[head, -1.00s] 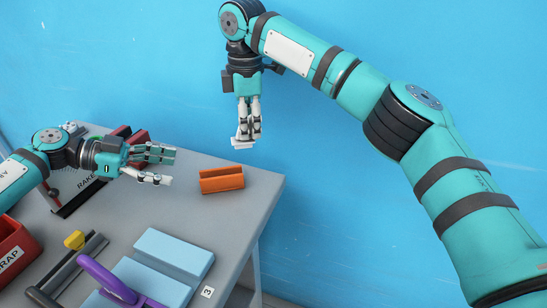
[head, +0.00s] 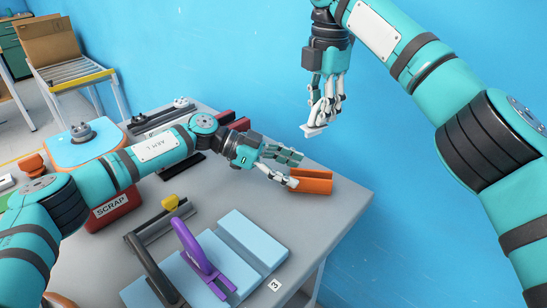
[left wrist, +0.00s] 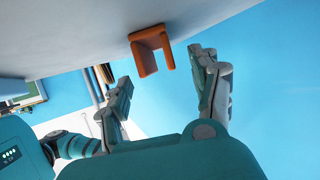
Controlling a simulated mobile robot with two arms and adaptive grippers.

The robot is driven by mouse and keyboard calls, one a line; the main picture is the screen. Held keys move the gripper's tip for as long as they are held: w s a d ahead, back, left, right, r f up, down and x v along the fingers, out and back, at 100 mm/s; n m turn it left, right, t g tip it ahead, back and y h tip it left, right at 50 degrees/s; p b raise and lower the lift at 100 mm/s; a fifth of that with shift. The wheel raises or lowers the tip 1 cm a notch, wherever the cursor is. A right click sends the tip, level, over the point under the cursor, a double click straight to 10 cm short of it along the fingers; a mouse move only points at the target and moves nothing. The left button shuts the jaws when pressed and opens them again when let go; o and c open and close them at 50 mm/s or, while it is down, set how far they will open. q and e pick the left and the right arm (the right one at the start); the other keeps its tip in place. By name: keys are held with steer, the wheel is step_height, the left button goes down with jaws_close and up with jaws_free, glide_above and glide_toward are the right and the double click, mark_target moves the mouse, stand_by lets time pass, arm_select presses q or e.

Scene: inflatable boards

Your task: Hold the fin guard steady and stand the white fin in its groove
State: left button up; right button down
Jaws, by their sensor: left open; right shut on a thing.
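The orange fin guard (head: 316,183), a block with a groove along its top, sits on the grey table near its right edge. It also shows in the left wrist view (left wrist: 146,58), ahead of the spread fingers. My left gripper (head: 297,169) is open at the guard's left end, its fingertips close to it; I cannot tell whether they touch. My right gripper (head: 319,120) is above and behind the guard, pointing down, shut on the white fin (head: 314,132). The fin is held in the air, apart from the guard, and partly hidden by the fingers.
Light-blue boards (head: 252,238) lie in front, with a purple-handled tool (head: 193,245) and a black-handled tool (head: 150,262) over them. A red scrap bin (head: 110,208) stands left, below my left arm. A blue wall rises behind. The table right of the guard is clear.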

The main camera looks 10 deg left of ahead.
mark_target(307, 176)
arm_select(q)
steer(key=shift+x, duration=2.25)
steer(key=shift+a, duration=0.1)
steer(key=c, duration=1.2)
arm_select(e)
steer(key=m, duration=0.1)
steer(key=f+m, duration=0.1)
steer(key=m, duration=0.2)
steer(key=shift+d+f, duration=0.25)
steer(key=shift+f, duration=0.15)
steer(key=m, duration=0.1)
steer(key=f+m, duration=0.1)
steer(key=m, duration=0.2)
steer(key=shift+s+d+f, duration=0.15)
steer(key=shift+s+f, duration=0.1)
steer(key=shift+f, duration=0.15)
